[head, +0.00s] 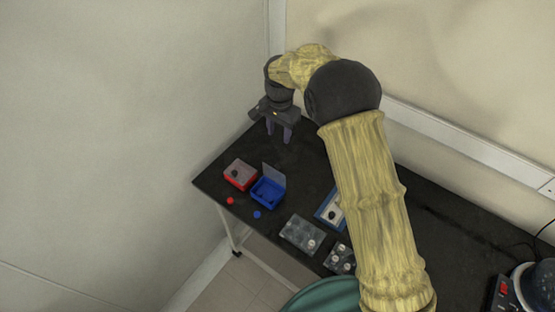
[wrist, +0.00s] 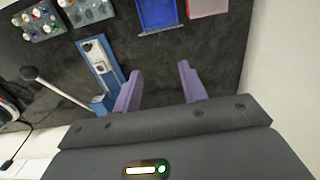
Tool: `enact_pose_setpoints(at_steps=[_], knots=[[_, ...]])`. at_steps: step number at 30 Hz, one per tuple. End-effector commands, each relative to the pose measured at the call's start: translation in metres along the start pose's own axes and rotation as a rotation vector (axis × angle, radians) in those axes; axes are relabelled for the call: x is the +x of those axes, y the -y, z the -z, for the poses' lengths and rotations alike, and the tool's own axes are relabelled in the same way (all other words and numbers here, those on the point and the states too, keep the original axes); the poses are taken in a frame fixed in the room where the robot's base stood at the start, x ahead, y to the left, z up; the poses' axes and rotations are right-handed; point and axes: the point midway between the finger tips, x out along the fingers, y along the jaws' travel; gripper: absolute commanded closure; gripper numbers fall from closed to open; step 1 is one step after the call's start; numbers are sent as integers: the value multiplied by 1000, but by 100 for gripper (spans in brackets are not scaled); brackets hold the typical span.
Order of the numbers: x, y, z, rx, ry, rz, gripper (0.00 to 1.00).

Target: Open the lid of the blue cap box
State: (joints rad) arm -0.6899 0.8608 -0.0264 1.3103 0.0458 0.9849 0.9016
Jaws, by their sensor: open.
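The blue cap box (head: 267,192) stands on the black table beside the red box. Its translucent lid (head: 273,175) is raised upright at the box's back edge, and the blue inside shows. In the wrist view the blue box (wrist: 158,12) is at the top edge, partly cut off. My gripper (head: 280,136) is above the table behind the two boxes, apart from them. Its two purple fingers (wrist: 158,82) are spread with nothing between them.
The red box (head: 240,174) with a closed translucent lid is left of the blue one. A red cap (head: 230,201) and a blue cap (head: 257,214) lie in front. Grey racks (head: 302,235) and a blue-framed device (wrist: 100,62) are nearby. Walls border the table.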

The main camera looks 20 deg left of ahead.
Motion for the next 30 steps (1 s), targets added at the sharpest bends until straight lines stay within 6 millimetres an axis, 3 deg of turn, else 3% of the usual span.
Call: enact_pose_setpoints(at_steps=[3, 16, 20, 30], knots=[[-11, 5, -1, 9, -24, 0, 58], [-4, 4, -1, 9, -22, -1, 58], [10, 4, -1, 9, -21, -3, 58], [68, 4, 0, 8, -20, -3, 58]])
